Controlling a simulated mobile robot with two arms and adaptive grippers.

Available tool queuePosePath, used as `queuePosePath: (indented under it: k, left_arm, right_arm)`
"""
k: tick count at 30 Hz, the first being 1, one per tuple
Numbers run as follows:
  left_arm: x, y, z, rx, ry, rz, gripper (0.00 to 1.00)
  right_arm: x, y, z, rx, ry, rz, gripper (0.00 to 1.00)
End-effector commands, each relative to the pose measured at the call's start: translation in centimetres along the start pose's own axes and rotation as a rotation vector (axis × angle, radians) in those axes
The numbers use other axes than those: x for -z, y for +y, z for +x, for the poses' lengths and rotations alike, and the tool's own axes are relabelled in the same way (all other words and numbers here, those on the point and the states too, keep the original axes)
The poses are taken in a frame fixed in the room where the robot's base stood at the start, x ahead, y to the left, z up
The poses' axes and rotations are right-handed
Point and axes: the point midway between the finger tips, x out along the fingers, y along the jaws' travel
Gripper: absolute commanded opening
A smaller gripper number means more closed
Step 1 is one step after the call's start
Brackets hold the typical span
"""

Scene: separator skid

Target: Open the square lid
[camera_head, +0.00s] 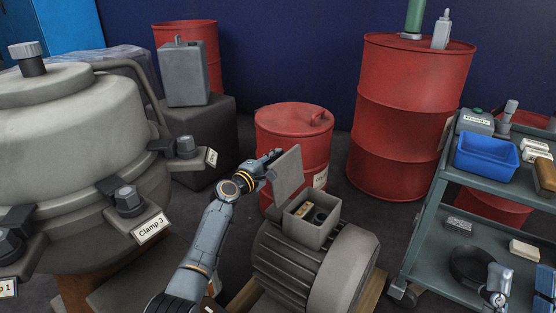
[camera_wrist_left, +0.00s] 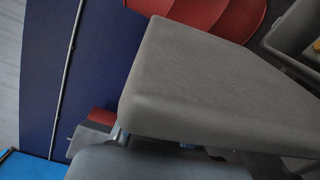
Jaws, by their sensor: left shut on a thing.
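The square lid (camera_head: 287,175) is a grey plate standing raised, near upright, at the back left edge of the grey square box (camera_head: 329,229) on top of the ribbed motor. The box is uncovered and dark round parts show inside. My left gripper (camera_head: 269,169) is shut on the lid at its upper left side. In the left wrist view the lid (camera_wrist_left: 215,85) fills the middle, and a grey part of my gripper (camera_wrist_left: 155,164) shows at the bottom. What seems to be my right gripper (camera_head: 498,283) is at the lower right, its fingers unclear.
The ribbed motor (camera_head: 308,268) stands on a wooden base. A large grey vessel (camera_head: 70,165) with clamps stands at the left. Red drums (camera_head: 412,115) stand behind. A grey cart (camera_head: 440,230) with a blue bin (camera_head: 486,157) is at the right.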

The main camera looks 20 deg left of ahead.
Motion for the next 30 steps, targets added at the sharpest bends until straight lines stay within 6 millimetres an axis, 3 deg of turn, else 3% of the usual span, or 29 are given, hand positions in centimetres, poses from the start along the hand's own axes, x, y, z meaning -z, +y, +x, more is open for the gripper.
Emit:
queuePosePath:
  k: [12,13,16,26,30]
  left_arm:
    - [0.2,0.0,0.0,0.000,0.002,-0.006,0.00]
    - [0.2,0.0,0.0,0.000,0.002,-0.006,0.19]
    - [0.1,0.0,0.0,0.000,0.002,-0.006,0.39]
    - [0.1,-0.1,-0.1,0.001,0.001,-0.005,0.40]
    - [0.1,-0.1,-1.3,0.001,0.000,-0.005,0.40]
  right_arm:
    - [0.2,0.0,0.0,0.000,0.012,0.001,0.40]
    - [0.2,0.0,0.0,0.000,0.012,0.001,0.40]
    - [0.2,0.0,0.0,0.000,0.012,0.001,0.40]
    - [0.1,0.0,0.0,0.000,0.009,0.000,0.40]
    - [0.1,0.0,0.0,0.000,0.010,0.000,0.40]
